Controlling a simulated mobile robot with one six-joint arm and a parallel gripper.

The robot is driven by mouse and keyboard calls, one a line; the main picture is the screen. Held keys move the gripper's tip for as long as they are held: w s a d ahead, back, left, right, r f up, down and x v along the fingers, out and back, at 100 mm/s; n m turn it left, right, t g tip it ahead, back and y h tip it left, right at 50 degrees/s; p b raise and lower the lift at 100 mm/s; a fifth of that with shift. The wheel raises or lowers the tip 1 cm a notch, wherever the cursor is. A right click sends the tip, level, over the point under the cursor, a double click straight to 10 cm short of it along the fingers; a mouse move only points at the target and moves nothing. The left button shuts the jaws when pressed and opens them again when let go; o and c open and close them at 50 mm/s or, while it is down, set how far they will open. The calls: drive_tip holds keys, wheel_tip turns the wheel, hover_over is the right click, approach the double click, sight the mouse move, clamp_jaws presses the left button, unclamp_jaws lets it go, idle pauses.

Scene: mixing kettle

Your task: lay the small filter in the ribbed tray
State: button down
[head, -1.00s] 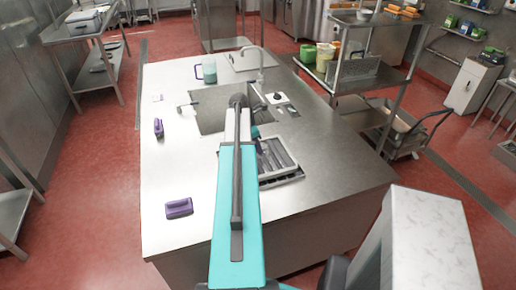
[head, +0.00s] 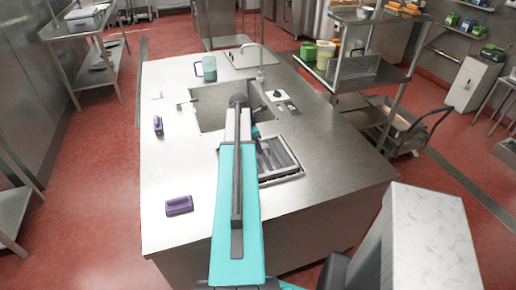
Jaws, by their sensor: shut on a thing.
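The ribbed tray (head: 291,173) is set at the right of the steel counter, just in front of the sink, partly hidden by my arm. Its dark ribs show to the right of the arm. My gripper (head: 262,147) is at the tray's far left part, mostly hidden behind my own teal arm. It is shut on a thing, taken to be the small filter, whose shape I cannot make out. I cannot tell whether it touches the tray.
The sink (head: 212,108) lies beyond the tray. A jug of green liquid (head: 208,69) stands at the far left. Small dark and white items (head: 278,96) sit right of the sink. The counter's front right is clear.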

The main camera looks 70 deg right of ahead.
drive_tip(key=shift+f, duration=0.6)
idle(1.1)
drive_tip(key=c, duration=1.3)
unclamp_jaws()
drive_tip(key=shift+c, duration=0.2)
drive_tip(key=shift+p+v, duration=2.15)
drive_tip(key=shift+v, duration=1.35)
